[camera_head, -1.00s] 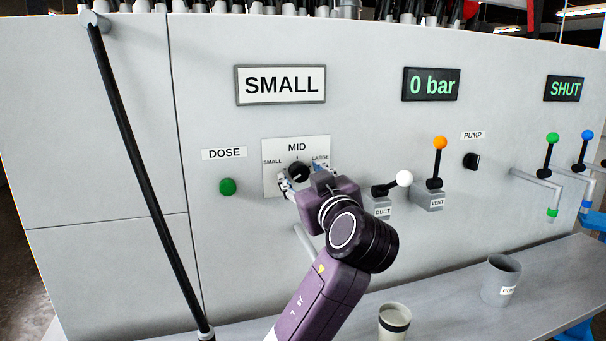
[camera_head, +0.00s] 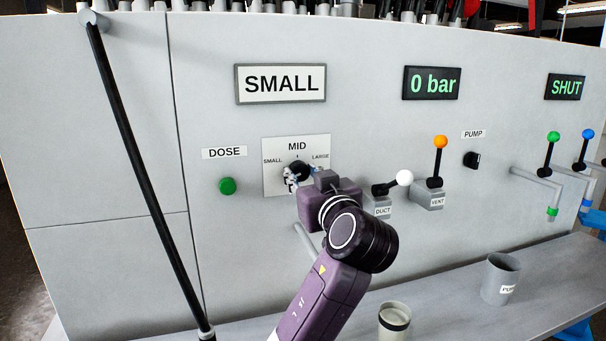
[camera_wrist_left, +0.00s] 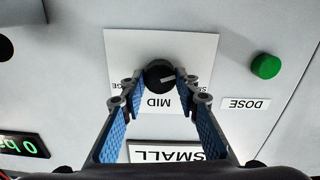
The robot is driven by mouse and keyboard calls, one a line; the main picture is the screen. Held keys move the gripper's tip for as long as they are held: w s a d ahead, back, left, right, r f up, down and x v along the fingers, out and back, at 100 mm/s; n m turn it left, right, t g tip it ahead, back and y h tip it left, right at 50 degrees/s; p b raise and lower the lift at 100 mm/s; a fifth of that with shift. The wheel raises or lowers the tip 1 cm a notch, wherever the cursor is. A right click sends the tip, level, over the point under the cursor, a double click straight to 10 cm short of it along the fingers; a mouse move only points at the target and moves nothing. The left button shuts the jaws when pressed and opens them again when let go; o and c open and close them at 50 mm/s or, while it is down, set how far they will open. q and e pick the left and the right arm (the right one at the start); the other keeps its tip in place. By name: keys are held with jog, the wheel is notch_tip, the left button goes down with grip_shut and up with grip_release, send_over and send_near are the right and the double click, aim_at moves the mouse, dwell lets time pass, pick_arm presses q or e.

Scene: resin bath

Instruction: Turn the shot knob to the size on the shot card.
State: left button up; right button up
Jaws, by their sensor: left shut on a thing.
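The shot card (camera_head: 281,84) on the panel reads SMALL. The black shot knob (camera_head: 300,169) sits on a white plate (camera_head: 318,147) marked SMALL, MID and LARGE. My left gripper (camera_head: 297,176) is shut on the knob and partly hides it in the head view. The left wrist view is upside down and shows the knob (camera_wrist_left: 158,74) between the tips of the two blue-padded fingers (camera_wrist_left: 159,82). A pale mark on the knob lies toward the right there, the side of the SMALL label. My right gripper is not in view.
A green DOSE button (camera_head: 227,186) is left of the plate. The white-balled DUCT lever (camera_head: 404,178) and orange-balled VENT lever (camera_head: 440,143) stand close on the right. A black pole (camera_head: 140,165) slants at the left. A cup (camera_head: 394,321) stands on the ledge below.

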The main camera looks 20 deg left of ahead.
pick_arm(q)
jog(key=m+p, duration=0.1)
jog(key=m, duration=0.2)
jog(key=shift+m, duration=0.4)
jog(key=shift+m+p, duration=0.65)
jog(key=shift+m, duration=0.25)
jog(key=o, duration=1.2)
jog(key=shift+d, duration=0.1)
jog(key=shift+c, duration=0.2)
